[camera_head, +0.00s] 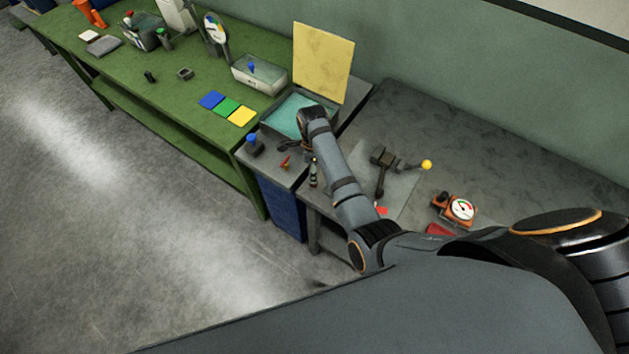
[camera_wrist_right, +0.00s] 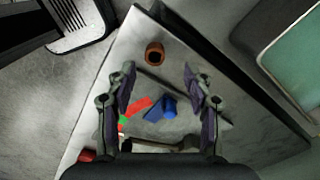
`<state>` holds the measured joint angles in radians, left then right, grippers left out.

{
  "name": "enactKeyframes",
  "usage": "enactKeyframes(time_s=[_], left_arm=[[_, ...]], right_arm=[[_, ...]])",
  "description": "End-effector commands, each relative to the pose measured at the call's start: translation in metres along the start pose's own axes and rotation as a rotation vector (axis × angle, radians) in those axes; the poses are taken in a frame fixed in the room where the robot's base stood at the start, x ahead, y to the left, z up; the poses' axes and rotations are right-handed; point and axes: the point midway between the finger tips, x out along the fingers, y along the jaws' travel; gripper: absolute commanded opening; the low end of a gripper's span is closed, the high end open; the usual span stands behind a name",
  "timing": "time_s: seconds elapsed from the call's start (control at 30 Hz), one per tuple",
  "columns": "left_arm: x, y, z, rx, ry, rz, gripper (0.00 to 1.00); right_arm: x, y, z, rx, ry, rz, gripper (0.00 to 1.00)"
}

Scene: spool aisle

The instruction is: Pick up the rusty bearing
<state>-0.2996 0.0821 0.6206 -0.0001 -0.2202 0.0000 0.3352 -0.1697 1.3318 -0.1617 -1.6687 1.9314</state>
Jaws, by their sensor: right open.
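The rusty bearing (camera_wrist_right: 155,53) shows in the right wrist view as a small orange-brown ring with a dark hole, on a light grey surface near its corner. It sits beyond my right gripper (camera_wrist_right: 158,84), roughly centred between the fingertips and apart from them. The right gripper is open and empty, with its fingers spread to both sides. In the head view this gripper (camera_head: 290,147) is small and dark, above the small grey stand beside the teal basin. I cannot make out the bearing clearly there. My left gripper is not in view.
A blue object (camera_wrist_right: 168,107) and a red piece (camera_wrist_right: 140,106) lie between the fingers in the wrist view. In the head view, a teal basin (camera_head: 268,126) with a raised yellow panel (camera_head: 322,60) stands behind. A blue-topped item (camera_head: 254,144) stands left; a gauge (camera_head: 461,209) lies right.

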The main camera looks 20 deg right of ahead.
Motion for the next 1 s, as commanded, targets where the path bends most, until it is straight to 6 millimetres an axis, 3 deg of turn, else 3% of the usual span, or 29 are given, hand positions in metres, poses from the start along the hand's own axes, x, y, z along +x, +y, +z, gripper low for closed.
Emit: enactKeyframes(time_s=[0.13,0.3,0.53,0.9,1.0], left_arm=[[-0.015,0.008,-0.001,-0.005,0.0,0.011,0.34],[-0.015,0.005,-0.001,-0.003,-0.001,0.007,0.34],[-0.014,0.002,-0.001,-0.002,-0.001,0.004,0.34],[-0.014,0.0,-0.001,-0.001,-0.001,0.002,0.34],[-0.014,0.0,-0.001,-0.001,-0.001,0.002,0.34]], right_arm=[[0.021,0.007,-0.002,-0.001,0.003,0.007,0.52],[0.046,0.007,-0.002,0.0,0.0,0.003,0.52],[0.049,0.007,-0.002,0.0,0.0,0.002,0.52],[0.048,0.007,-0.002,0.0,0.0,0.002,0.03],[0.048,0.007,-0.002,0.0,-0.001,0.001,0.0]])
